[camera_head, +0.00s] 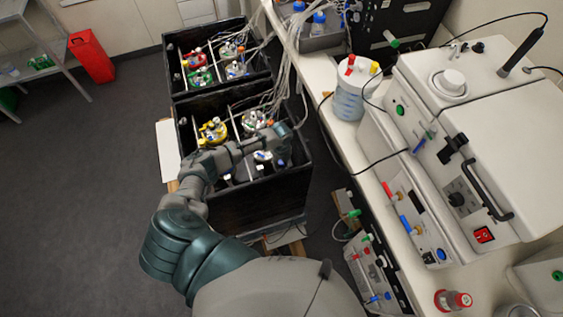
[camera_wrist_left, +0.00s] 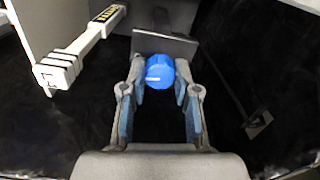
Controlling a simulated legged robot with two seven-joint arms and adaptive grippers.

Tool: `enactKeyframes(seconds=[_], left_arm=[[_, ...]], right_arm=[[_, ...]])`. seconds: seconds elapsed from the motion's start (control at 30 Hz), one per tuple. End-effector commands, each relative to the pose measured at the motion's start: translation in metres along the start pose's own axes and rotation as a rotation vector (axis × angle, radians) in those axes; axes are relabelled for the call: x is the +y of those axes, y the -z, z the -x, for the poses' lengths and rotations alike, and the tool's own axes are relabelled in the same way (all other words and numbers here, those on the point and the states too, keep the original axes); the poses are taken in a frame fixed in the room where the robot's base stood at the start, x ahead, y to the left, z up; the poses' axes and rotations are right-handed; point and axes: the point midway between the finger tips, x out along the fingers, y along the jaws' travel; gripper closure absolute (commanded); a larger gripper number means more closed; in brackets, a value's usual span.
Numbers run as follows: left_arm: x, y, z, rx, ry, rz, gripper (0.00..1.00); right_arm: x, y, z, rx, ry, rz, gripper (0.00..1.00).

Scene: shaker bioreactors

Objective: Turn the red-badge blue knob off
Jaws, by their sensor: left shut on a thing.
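A bright blue faceted knob (camera_wrist_left: 160,72) sits between the two fingertips of my left gripper (camera_wrist_left: 160,85) in the left wrist view. The fingers are shut on the knob from both sides. A small white mark shows on the knob's face. A grey plate or bracket stands behind it. No red badge can be made out near the knob. In the head view my left gripper (camera_head: 282,140) is over the right side of the near black box (camera_head: 250,205); the held knob cannot be made out there. My right gripper is not in view.
The near box holds a vessel with a yellow top (camera_head: 212,130) and others; a far black box (camera_head: 175,55) holds several more. Tubes and cables hang along the boxes' right side. A white bench with instruments (camera_head: 480,150) stands at right.

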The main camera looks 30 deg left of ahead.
Motion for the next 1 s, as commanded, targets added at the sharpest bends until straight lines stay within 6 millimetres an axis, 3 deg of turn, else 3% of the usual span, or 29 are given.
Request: enactKeyframes(seconds=[0.37,0.9,0.93,1.0], left_arm=[[-0.0008,-0.0026,0.0015,-0.005,0.003,-0.154,1.0],[-0.0017,-0.0031,0.0027,-0.006,0.006,-0.177,1.0],[-0.0018,-0.0031,0.0027,-0.007,0.006,-0.177,0.65],[-0.0016,-0.0029,0.0025,-0.006,0.005,-0.177,0.47]], right_arm=[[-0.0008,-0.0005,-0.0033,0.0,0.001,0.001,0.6],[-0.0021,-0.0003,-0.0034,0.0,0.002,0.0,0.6],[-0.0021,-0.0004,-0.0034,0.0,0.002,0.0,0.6],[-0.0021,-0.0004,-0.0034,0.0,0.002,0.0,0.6]])
